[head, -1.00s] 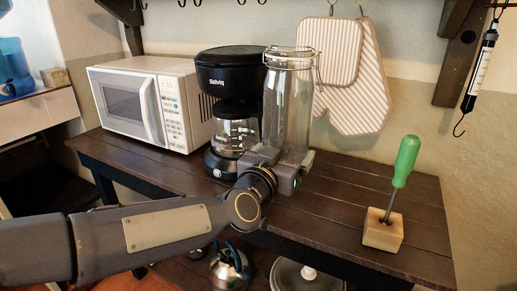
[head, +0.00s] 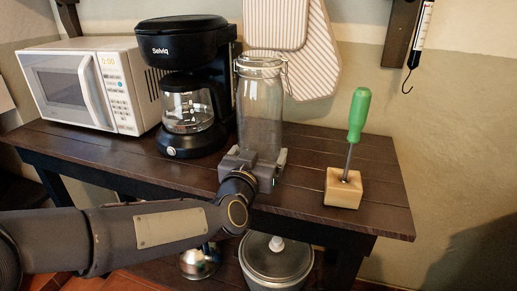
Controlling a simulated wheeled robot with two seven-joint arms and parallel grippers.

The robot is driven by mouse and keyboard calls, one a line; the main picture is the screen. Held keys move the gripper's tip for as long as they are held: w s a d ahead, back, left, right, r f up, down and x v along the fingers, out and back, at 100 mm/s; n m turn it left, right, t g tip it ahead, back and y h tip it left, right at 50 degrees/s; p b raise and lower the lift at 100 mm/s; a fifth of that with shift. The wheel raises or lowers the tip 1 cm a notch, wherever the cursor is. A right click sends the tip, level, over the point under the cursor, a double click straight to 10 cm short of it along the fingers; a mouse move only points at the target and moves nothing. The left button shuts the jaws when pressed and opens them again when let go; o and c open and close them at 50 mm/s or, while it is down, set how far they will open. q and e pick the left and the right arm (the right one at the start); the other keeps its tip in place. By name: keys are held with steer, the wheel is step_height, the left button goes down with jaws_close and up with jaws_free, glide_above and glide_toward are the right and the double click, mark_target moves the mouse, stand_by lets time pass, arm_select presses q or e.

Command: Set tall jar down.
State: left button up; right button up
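The tall jar (head: 261,105) is clear glass with a wire-clamp lid and stands upright in the head view, just right of the coffee maker. My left gripper (head: 257,158) comes in from the front left and is shut around the jar's lower part, with a finger on each side. The gripper hides the jar's base, so I cannot tell whether it touches the dark wooden tabletop (head: 300,192). My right gripper is not in view.
A black coffee maker (head: 182,35) with a glass carafe stands close left of the jar, and a white microwave (head: 122,85) stands further left. A wooden block (head: 343,190) holding a green-handled screwdriver (head: 359,112) is to the right. Tabletop between jar and block is clear.

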arm_select(q)
steer(key=shift+r, duration=0.25)
steer(key=o, duration=1.8)
steer(key=shift+f, duration=0.25)
steer(key=shift+r, duration=0.15)
steer(key=p+v, duration=0.2)
steer(key=v, duration=1)
steer(key=s+a+f+n+g+y, duration=0.1)
steer(key=s+a+f+n+g, duration=0.2)
steer(key=s+a+f+g, duration=0.5)
steer(key=s+a+f+n+g+y, duration=0.1)
steer(key=s+a+f+n+g, duration=0.15)
steer(key=s+a+f, duration=0.6)
steer(key=shift+g, duration=0.55)
steer(key=s+r+p, duration=0.1)
steer(key=r+p, duration=0.6)
steer(key=r, duration=0.1)
steer(key=s+r+p, duration=0.1)
steer(key=r+p, duration=0.6)
steer(key=r, duration=0.1)
steer(key=s+r+p, duration=0.1)
steer(key=r+p, duration=0.7)
steer(key=shift+s+a+r, duration=0.2)
steer(key=shift+a+r, duration=0.05)
steer(key=shift+a, duration=0.15)
